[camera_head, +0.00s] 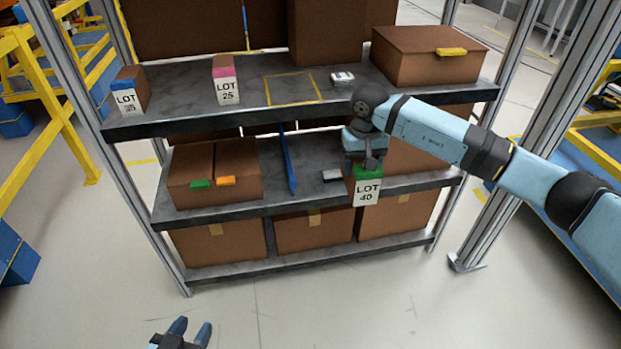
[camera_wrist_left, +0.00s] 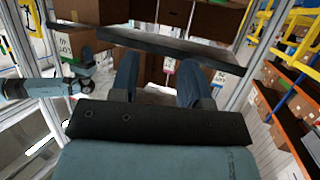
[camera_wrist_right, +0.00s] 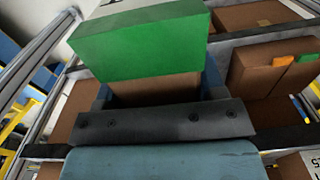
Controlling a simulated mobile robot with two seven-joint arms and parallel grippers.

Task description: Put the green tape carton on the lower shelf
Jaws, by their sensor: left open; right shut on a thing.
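The green tape carton (camera_head: 367,189) is a small brown box with a green top band and a white LOT 40 label on its front. My right gripper (camera_head: 372,162) is shut on it from above; the right wrist view shows its green face (camera_wrist_right: 140,48) between the fingers. In the head view the carton overlaps the front edge of the lower shelf (camera_head: 310,152); I cannot tell whether it touches the shelf. My left gripper (camera_head: 190,334) is open and empty, low in front of the rack. Its spread fingers also show in the left wrist view (camera_wrist_left: 158,82).
A blue divider (camera_head: 287,160) stands on the lower shelf, with brown boxes (camera_head: 215,172) left of it. A small grey-white item (camera_head: 331,175) lies just left of the carton. A larger box (camera_head: 415,148) is behind at right. The upper shelf (camera_head: 190,92) overhangs.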

